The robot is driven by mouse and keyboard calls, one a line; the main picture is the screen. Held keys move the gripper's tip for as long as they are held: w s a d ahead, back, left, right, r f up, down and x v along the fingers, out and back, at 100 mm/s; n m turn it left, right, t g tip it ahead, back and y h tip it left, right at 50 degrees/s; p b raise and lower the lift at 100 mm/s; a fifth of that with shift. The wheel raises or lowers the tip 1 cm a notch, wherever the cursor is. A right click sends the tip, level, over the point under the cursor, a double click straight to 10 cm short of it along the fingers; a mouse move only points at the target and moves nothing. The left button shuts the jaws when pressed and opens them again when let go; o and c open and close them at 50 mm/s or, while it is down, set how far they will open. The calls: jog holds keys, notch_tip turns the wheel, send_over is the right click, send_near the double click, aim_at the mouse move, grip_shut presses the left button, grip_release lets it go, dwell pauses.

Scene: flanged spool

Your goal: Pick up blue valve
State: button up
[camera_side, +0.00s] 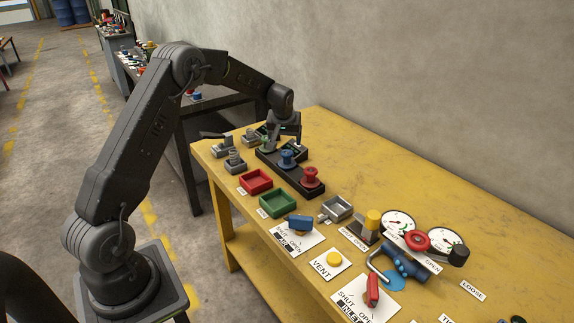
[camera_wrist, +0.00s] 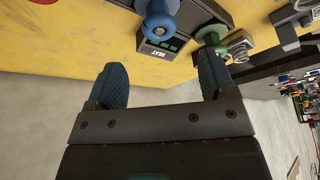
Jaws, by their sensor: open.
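A blue flanged, valve-like spool (camera_side: 287,159) stands upright in the middle of a black block (camera_side: 268,158), between a green spool (camera_side: 268,145) and a red spool (camera_side: 311,176). My gripper (camera_side: 284,134) is above the block's far end, near the green spool. In the wrist view my gripper (camera_wrist: 162,78) is open with nothing between its two blue-padded fingers. There the blue spool (camera_wrist: 161,24) is ahead of the fingertips and apart from them, at the top edge. The green spool (camera_wrist: 211,38) is beyond the right finger.
Red (camera_side: 256,181) and green (camera_side: 278,203) trays lie nearer on the yellow bench (camera_side: 345,145). A blue handle (camera_side: 300,222) on a plate and a blue pipe valve (camera_side: 403,264) with gauges stand further right. Metal fittings (camera_side: 235,163) are at the left end. The bench's back strip is clear.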

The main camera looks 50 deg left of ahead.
aim_at(287, 152)
jog(key=x, duration=0.8)
jog(key=shift+s+d+f, duration=0.1)
jog(key=shift+f, duration=0.05)
jog(key=shift+c, duration=0.3)
jog(key=c, duration=1.2)
